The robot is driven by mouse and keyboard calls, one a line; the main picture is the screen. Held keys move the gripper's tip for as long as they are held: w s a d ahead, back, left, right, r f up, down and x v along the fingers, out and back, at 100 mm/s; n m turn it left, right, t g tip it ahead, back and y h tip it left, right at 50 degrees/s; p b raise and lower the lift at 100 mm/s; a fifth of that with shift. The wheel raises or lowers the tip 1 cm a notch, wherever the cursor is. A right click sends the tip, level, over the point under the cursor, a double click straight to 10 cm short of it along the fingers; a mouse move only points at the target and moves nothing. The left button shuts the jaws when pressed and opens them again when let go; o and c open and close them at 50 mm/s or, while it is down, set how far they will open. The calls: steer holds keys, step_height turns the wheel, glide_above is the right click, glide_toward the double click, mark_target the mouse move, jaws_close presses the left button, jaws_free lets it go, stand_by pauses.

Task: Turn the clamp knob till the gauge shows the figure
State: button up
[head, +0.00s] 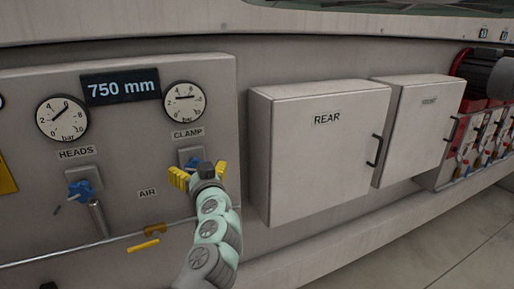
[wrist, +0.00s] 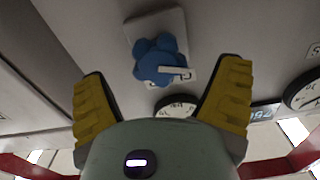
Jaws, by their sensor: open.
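The clamp knob (wrist: 160,60) is blue and lobed, on a grey square plate (wrist: 174,22). In the head view my gripper mostly hides the knob, below the CLAMP label (head: 188,133). The clamp gauge (head: 184,101) is a round white dial marked bar, above that label. Its needle lies near level; the exact reading is too small to tell. My gripper (head: 197,172) is open and empty in front of the knob. In the wrist view its yellow fingers (wrist: 164,92) stand wide apart, with the knob beyond their tips, apart from them.
A display (head: 120,87) reads 750 mm. The heads gauge (head: 62,118) and blue heads knob (head: 82,190) are at left. A thin rail (head: 60,256) and a yellow piece (head: 143,245) lie below. The REAR cabinet (head: 322,150) stands at right, with another cabinet (head: 419,130) beyond.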

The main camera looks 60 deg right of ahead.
steer(key=shift+p+x, duration=0.35)
steer(key=shift+x, duration=0.85)
steer(key=c, duration=1.2)
